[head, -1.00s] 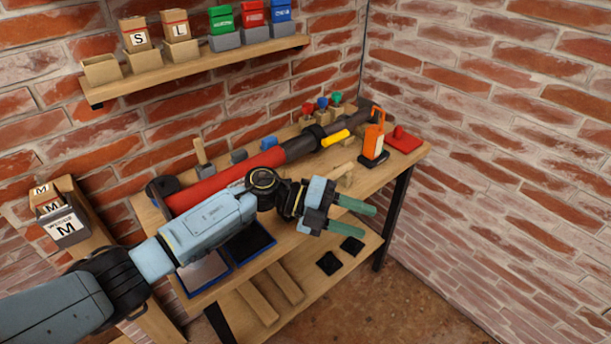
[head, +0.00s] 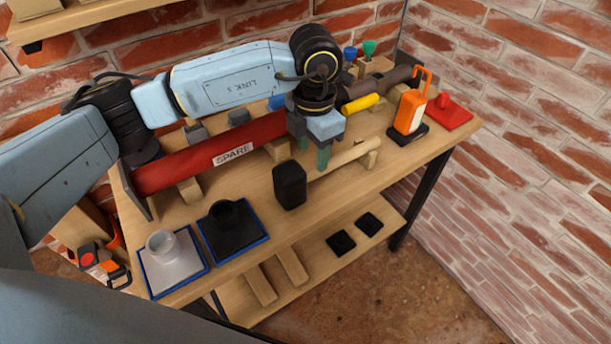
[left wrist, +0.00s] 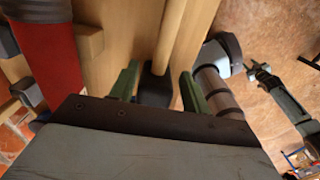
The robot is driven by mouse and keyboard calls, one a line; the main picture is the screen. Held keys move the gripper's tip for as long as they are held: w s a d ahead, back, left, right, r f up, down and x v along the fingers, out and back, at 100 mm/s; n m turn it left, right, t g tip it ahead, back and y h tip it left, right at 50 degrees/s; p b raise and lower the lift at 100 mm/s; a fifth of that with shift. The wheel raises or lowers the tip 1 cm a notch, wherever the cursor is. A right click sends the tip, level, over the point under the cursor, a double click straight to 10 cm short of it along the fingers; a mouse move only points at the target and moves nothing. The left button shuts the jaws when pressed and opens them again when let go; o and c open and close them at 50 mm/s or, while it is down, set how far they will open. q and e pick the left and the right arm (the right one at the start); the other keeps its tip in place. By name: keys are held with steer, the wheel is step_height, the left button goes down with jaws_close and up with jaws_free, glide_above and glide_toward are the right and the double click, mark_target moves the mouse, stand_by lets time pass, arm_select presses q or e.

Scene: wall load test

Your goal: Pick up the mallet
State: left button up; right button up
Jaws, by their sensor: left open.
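The mallet has a black block head (head: 290,187) and a pale wooden handle (head: 343,158). It lies on the workbench (head: 265,225), its handle running right and back onto a small wooden block. My left gripper (head: 315,155) points down at the mallet, near where handle and head meet. In the left wrist view its green fingers (left wrist: 160,88) are open and apart, with the dark mallet head (left wrist: 155,90) and the handle (left wrist: 172,35) showing between them. I cannot tell whether a finger touches the mallet.
A red tube marked SPARE (head: 233,152) lies behind the mallet. An orange lantern (head: 410,112) and red item (head: 447,112) stand at right. Two blue-edged trays hold a grey (head: 160,243) and a black (head: 225,213) piece. A brick wall (head: 530,120) is close on the right.

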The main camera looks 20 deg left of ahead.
mark_target(314, 169)
arm_select(q)
steer(key=shift+d+f, duration=0.15)
steer(key=shift+f, duration=3)
steer(key=shift+c, duration=0.5)
steer(key=shift+w, duration=0.1)
jaws_close()
